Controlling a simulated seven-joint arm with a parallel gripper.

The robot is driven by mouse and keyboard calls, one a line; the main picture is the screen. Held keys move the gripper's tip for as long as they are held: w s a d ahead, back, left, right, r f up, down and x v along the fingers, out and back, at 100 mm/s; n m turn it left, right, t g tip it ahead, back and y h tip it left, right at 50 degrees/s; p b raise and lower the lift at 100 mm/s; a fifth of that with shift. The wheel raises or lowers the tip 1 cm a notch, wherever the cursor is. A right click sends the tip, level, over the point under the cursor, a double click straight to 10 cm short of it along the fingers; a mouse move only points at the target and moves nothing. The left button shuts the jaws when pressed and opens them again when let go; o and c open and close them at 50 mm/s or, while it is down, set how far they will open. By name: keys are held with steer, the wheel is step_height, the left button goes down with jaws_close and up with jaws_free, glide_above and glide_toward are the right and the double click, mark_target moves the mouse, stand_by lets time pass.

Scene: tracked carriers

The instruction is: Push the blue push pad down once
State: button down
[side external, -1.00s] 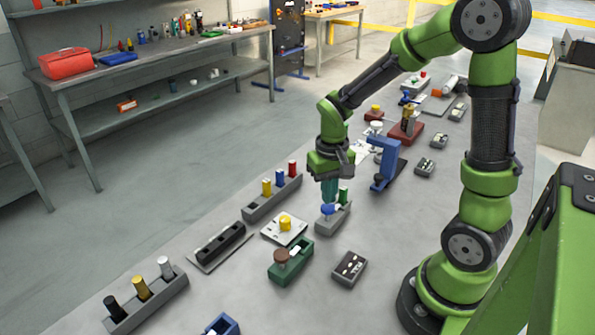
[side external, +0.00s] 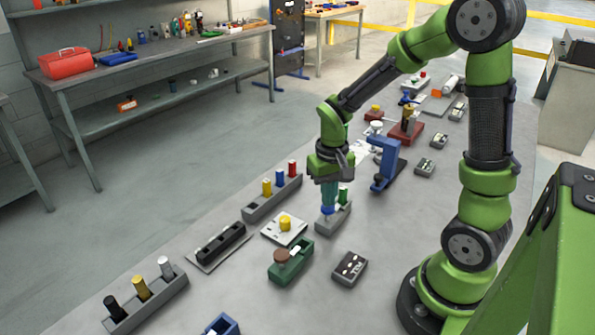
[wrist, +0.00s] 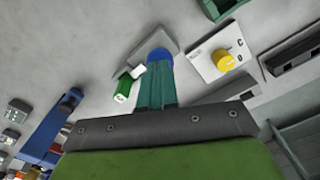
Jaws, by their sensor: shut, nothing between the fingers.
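The blue push pad (side external: 327,210) sits on a small grey base (side external: 334,222) beside a green upright part (side external: 344,195). My gripper (side external: 329,205) points straight down with its teal fingers together and empty. Its fingertips are right at the top of the pad and appear to touch it. In the wrist view the pad (wrist: 159,55) shows as a blue rim just beyond the fingertips (wrist: 158,66), which hide part of it. How far the pad is pressed in cannot be told.
A plate with a yellow knob (side external: 285,224) and a green block with a brown knob (side external: 283,258) stand to the left and front. A blue bracket (side external: 384,165) stands close behind to the right. A dark grey box (side external: 350,268) lies in front.

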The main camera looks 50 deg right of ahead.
steer(key=shift+f, duration=0.9)
steer(key=shift+r, duration=2.3)
steer(key=s+a+r+n+t+y, duration=0.1)
steer(key=s+a+r+t, duration=0.2)
steer(key=a+r, duration=0.2)
steer(key=s+a+r+n+t+y, duration=0.1)
steer(key=s+a+r+t, duration=0.3)
steer(key=r, duration=0.4)
steer(key=shift+a+r, duration=0.35)
steer(key=shift+a, duration=0.1)
